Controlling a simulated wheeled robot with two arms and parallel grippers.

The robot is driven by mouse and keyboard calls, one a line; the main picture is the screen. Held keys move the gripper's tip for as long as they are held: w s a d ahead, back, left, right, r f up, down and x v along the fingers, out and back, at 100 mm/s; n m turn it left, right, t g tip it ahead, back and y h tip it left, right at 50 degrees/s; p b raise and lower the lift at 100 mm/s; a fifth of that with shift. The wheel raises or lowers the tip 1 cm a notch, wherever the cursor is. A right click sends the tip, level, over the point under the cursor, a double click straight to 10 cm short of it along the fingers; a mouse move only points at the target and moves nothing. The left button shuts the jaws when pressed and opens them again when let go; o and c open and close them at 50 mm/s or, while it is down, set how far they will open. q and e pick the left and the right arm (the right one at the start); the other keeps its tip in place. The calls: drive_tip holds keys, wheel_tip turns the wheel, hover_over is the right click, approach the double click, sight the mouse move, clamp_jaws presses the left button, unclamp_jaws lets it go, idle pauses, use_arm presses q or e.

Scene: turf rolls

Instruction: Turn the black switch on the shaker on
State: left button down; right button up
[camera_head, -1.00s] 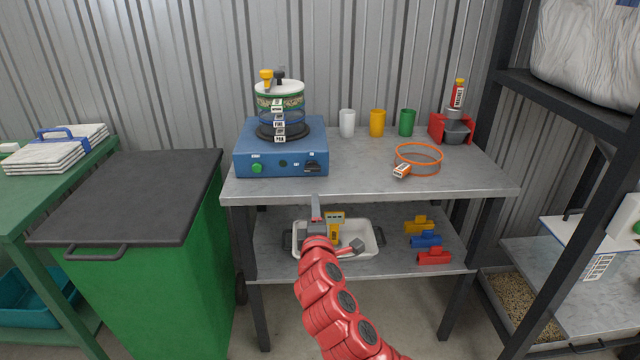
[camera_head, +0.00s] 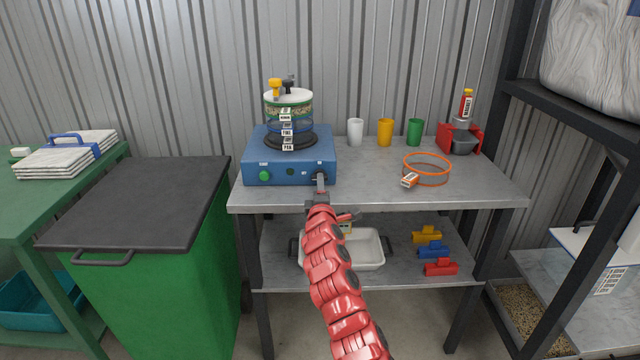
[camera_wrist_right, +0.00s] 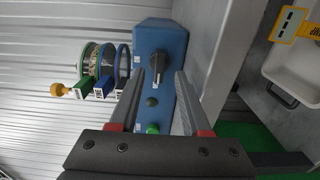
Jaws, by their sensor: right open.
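The shaker (camera_head: 275,160) is a blue box with a stack of sieves on its top. It stands at the left of the grey table. My left gripper is not in view.
White, yellow and green cups (camera_head: 385,133) stand at the back of the table. An orange ring (camera_head: 427,156) lies to the right. A white tray (camera_head: 370,250) and coloured clips (camera_head: 433,250) are on the lower shelf. A green bin (camera_head: 190,260) stands left.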

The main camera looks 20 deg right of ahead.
drive_tip(key=shift+x, duration=1.35)
clamp_jaws()
